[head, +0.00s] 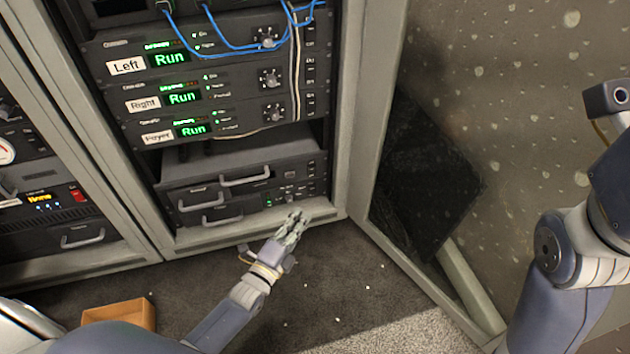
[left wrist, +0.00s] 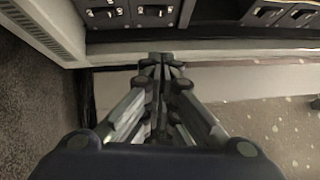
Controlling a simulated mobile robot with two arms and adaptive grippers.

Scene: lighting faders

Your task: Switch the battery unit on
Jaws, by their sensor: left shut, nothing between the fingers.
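Two dark drawer-like units with handles sit at the bottom of the middle rack; the lowest one (head: 215,215) has small green lights and controls at its right. No label tells me which is the battery unit. My left gripper (head: 297,218) is shut and empty, just in front of the rack's bottom edge, below those controls. In the left wrist view, the shut fingers (left wrist: 162,60) point at the rack's pale bottom sill, and a dark panel with several rocker-like switches (left wrist: 152,12) runs along the top. My right arm shows at the right of the head view; its gripper is out of view.
Three fader units marked Left (head: 126,66), Right (head: 144,102) and Foyer (head: 157,137) show green "Run". Blue cables (head: 225,42) hang across the top. Another rack (head: 45,210) stands left. A cardboard box (head: 120,312) lies on the carpet. An open door stands right.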

